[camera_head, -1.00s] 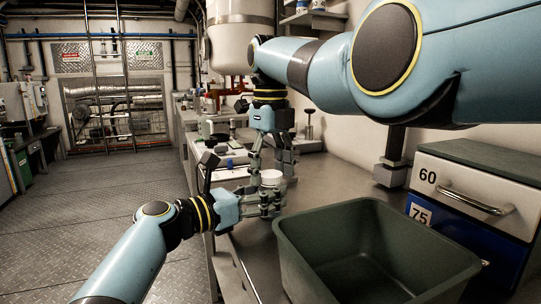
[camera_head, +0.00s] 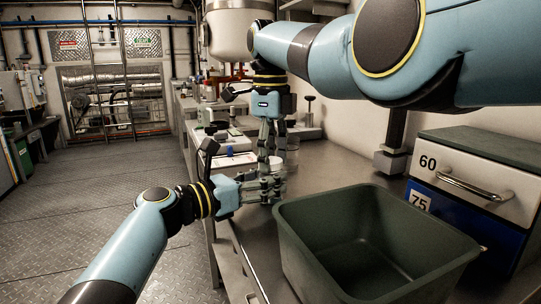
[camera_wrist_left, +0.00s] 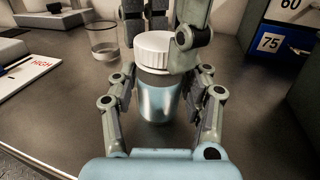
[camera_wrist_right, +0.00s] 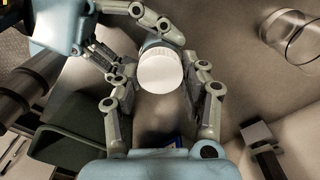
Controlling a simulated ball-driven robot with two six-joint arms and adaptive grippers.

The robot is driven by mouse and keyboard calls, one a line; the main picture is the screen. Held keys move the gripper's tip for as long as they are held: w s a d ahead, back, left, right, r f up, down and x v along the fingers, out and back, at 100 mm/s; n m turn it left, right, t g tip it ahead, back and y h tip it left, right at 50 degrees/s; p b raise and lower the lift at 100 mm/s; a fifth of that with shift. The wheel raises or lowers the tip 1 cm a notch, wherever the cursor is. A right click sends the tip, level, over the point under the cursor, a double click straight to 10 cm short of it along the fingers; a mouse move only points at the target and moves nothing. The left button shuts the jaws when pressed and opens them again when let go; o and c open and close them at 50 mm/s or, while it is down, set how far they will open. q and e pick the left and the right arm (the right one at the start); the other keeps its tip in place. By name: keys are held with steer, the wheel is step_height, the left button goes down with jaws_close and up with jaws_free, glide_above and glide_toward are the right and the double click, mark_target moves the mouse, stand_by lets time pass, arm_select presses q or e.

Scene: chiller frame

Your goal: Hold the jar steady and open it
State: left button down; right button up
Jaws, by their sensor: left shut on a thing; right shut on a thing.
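The jar (camera_wrist_left: 158,100) has a shiny grey-blue body and a ribbed white lid (camera_wrist_left: 152,50). It stands upright on the counter in the left wrist view. My left gripper (camera_head: 270,189) comes in low from the side and is shut around the jar body. My right gripper (camera_head: 270,157) points down from above and is shut on the lid. In the right wrist view the round lid (camera_wrist_right: 160,70) shows between its fingers. The lid sits on the jar; whether it has loosened I cannot tell. The fingers hide part of the jar in the head view.
A dark green bin (camera_head: 300,238) stands on the counter in front, right of my left gripper. A clear glass (camera_wrist_left: 103,40) stands close beside the jar. Drawers marked 60 and 75 (camera_head: 460,190) are at the right. A white sheet marked HIGH (camera_wrist_left: 25,75) lies left.

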steer(key=n, duration=1.5)
steer(key=shift+r+n, duration=0.1)
steer(key=shift+n, duration=0.3)
steer(key=n, duration=0.5)
steer(key=shift+w, duration=0.1)
steer(key=n, duration=0.2)
steer(key=shift+n, duration=0.4)
steer(key=n, duration=0.4)
steer(key=shift+n, duration=0.4)
steer(key=n, duration=1)
steer(key=shift+n, duration=0.3)
steer(key=n, duration=0.4)
steer(key=shift+r+n, duration=0.1)
steer(key=shift+n, duration=0.3)
steer(key=n, duration=0.5)
steer(key=shift+n, duration=0.3)
